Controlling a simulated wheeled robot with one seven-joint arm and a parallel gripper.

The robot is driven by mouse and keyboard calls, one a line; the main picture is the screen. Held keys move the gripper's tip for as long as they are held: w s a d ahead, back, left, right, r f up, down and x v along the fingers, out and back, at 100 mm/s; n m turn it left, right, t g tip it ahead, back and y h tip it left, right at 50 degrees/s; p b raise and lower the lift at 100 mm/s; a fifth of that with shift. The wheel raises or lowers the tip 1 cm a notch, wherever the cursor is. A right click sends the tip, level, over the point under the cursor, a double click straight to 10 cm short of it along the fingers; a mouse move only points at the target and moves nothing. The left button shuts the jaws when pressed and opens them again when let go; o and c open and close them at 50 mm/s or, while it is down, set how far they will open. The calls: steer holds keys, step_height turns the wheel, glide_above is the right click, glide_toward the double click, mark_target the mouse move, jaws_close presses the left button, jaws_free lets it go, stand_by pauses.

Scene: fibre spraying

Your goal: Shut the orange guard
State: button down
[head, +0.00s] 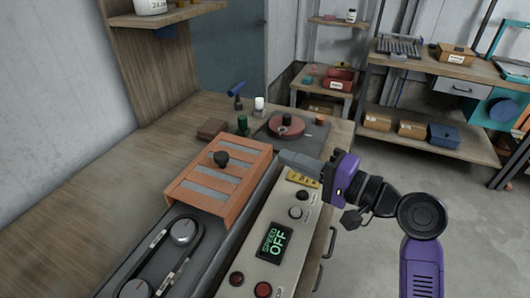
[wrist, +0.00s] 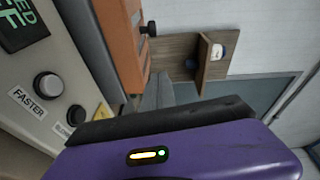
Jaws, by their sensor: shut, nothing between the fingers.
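The orange guard (head: 218,172) is a slatted cover with grey strips and a black knob (head: 221,158) on top. It sits over the far part of the belt machine, and the near belt and its two pulleys (head: 183,231) are uncovered. In the wrist view the guard (wrist: 122,42) shows at the upper left, its black knob (wrist: 149,29) sticking out to the right. My gripper (head: 287,158) is shut and empty just right of the guard's far right corner, pointing left. I cannot tell whether its tips touch the guard.
A control panel (head: 262,282) runs along the machine's right side, with knobs, buttons and a display reading SPEED OFF. A round red item (head: 287,126) on a dark plate, a green bottle (head: 242,125) and a brown block (head: 212,130) stand behind the guard. Open floor lies right.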

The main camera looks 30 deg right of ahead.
mark_target(243, 165)
steer(key=x, duration=0.9)
steer(key=shift+w+a+p, duration=0.15)
steer(key=shift+w+p, duration=0.05)
steer(key=shift+p, duration=0.1)
steer(key=shift+s+a+f, duration=0.1)
steer(key=shift+s+a, duration=0.05)
steer(key=shift+a, duration=0.45)
steer(key=shift+s+a+f, duration=0.1)
steer(key=shift+s+a, duration=0.1)
steer(key=shift+a, duration=0.4)
steer(key=shift+s+a+f, duration=0.1)
steer(key=shift+a, duration=0.6)
steer(key=s+a+p, duration=0.3)
steer(key=s+a, duration=0.1)
steer(key=a, duration=0.1)
steer(key=s+a+p, duration=0.4)
steer(key=a, duration=0.2)
steer(key=s+a+p, duration=0.4)
steer(key=s+a, duration=0.1)
steer(key=a, duration=0.1)
steer(key=shift+a, duration=0.25)
steer(key=shift+s+a, duration=0.2)
steer(key=shift+a, duration=0.3)
steer(key=shift+a, duration=0.1)
